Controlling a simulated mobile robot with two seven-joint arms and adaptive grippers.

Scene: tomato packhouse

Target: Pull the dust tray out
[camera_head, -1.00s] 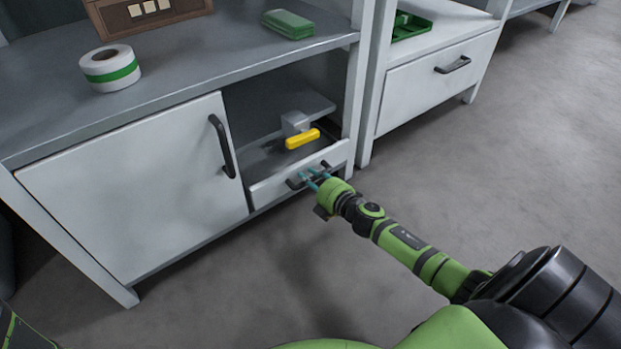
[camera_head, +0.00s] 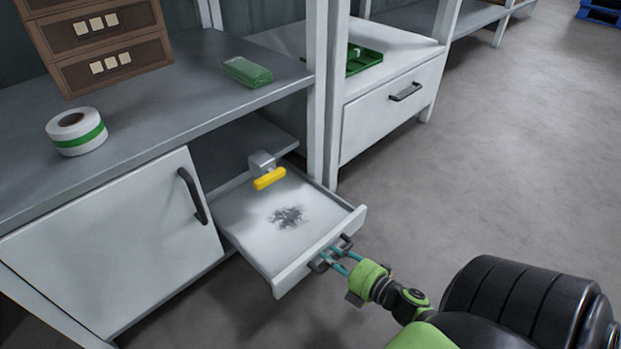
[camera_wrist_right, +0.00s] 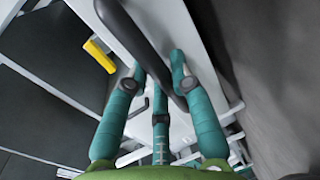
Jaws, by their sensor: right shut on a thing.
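The dust tray (camera_head: 243,214) is a shallow white drawer standing well out of the grey cabinet's open bay. A patch of grey dust (camera_head: 287,217) lies on its floor. My right gripper (camera_head: 336,256) is shut on the dark handle at the middle of the tray's front. In the right wrist view the teal fingers (camera_wrist_right: 158,75) are on both sides of the dark handle bar (camera_wrist_right: 135,45). My left gripper is not in view.
A yellow-handled grey object (camera_head: 269,179) is above the tray's rear part. A closed white door (camera_head: 110,250) is left of the tray. A white drawer unit (camera_head: 385,120) stands to the right. The floor in front is clear.

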